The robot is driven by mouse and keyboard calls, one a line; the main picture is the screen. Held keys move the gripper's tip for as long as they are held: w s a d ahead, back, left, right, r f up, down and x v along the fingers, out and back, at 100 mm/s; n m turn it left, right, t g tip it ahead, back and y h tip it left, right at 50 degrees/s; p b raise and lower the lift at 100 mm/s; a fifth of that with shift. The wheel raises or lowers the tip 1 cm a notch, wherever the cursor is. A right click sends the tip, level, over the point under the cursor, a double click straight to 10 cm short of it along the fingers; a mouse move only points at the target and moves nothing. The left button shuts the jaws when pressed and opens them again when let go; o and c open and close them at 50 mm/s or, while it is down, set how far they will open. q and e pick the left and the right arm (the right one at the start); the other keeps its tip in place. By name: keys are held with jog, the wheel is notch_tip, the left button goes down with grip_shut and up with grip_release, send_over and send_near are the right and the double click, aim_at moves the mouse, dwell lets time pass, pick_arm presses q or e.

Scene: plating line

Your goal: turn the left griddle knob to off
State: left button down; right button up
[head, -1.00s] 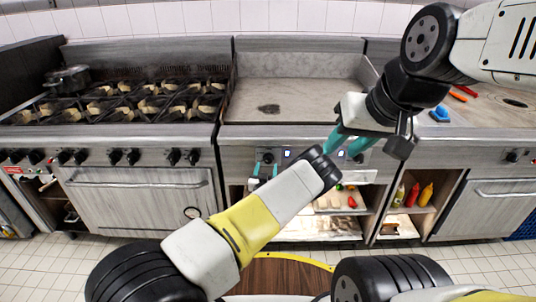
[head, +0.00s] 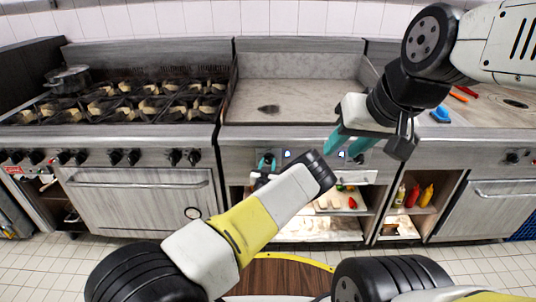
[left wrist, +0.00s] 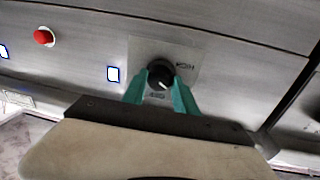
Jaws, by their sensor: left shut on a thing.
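The left griddle knob (left wrist: 160,74) is a round black knob with a white pointer mark, on a pale square plate (left wrist: 143,53) of the griddle's front panel. The mark points down and slightly right in the left wrist view. Small printing shows to its right and below it, too small to read surely. My left gripper (left wrist: 160,92), with teal fingers, is shut on the knob, one finger on each side. My right gripper (head: 348,145) is open and empty before the panel's right part.
The griddle plate (head: 300,98) has a dark patch on it. A burner range (head: 130,100) with a pot (head: 68,78) stands left. A red button (left wrist: 43,37) sits on the panel. Shelves below hold food and bottles (head: 425,194).

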pick_arm(q)
jog(key=shift+m, duration=0.3)
jog(key=m, duration=0.5)
jog(key=shift+d+r, duration=0.15)
jog(key=m+g+y, duration=0.1)
jog(key=m, duration=0.4)
jog(key=shift+d, duration=0.15)
jog(key=shift+m, duration=0.4)
jog(key=c, duration=1)
grip_release()
jog(key=shift+o, duration=0.2)
